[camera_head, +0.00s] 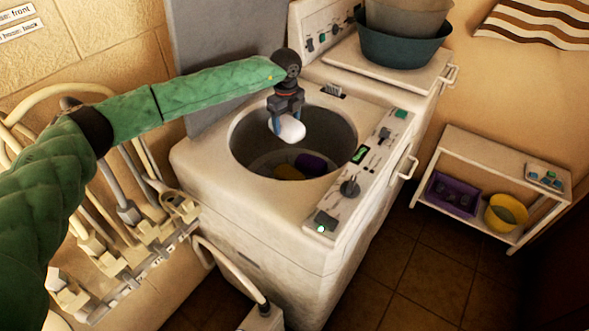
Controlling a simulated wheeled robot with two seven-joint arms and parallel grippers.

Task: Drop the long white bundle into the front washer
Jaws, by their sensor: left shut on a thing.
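My left gripper (287,117) is shut on a white bundle (292,130), with a finger on each side of it. It holds the bundle over the open round tub of the front washer (245,222), close to the opening. The washer's grey lid (222,60) stands raised behind it. My right gripper is not in view.
A control panel (365,165) runs along the washer's right side. A second machine behind bears stacked basins (405,45). Hoses and brushes (130,210) hang at left. A white shelf (492,150) at right holds a purple basket (452,194) and yellow bucket (505,213). Tiled floor between is clear.

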